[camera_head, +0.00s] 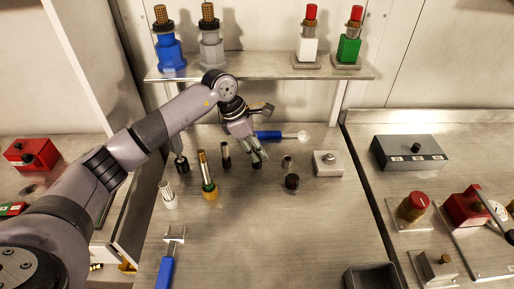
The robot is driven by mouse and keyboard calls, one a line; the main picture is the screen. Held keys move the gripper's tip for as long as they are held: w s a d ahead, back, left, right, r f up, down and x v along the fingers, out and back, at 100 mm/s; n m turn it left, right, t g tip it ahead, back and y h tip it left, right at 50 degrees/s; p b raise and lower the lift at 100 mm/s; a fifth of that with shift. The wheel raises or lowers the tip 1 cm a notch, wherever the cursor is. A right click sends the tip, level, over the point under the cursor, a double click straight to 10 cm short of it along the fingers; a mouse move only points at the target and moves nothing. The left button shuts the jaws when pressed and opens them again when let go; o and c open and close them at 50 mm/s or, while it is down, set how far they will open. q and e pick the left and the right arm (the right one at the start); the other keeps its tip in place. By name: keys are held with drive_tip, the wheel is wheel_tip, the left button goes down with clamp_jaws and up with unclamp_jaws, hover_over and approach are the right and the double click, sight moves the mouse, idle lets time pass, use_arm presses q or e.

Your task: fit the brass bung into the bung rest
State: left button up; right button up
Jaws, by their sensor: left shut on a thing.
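My left gripper (258,155) reaches in over the middle of the bench, fingers pointing down. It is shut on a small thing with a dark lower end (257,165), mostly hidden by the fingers. I cannot tell whether this is the brass bung. A pale square block with a round metal top (327,163) sits to the right, apart from the gripper; it may be the bung rest, but I cannot be sure. My right gripper is not in view.
A blue-handled tool (270,135) lies behind the gripper. A brass-topped piece with a yellow base (208,178) stands left, a black knob (292,182) right. A shelf (260,72) with several bottles spans the back. The front middle of the bench is clear.

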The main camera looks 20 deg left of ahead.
use_arm(q)
drive_tip(key=shift+f, duration=0.3)
drive_tip(key=o, duration=1)
drive_tip(key=v, duration=1.2)
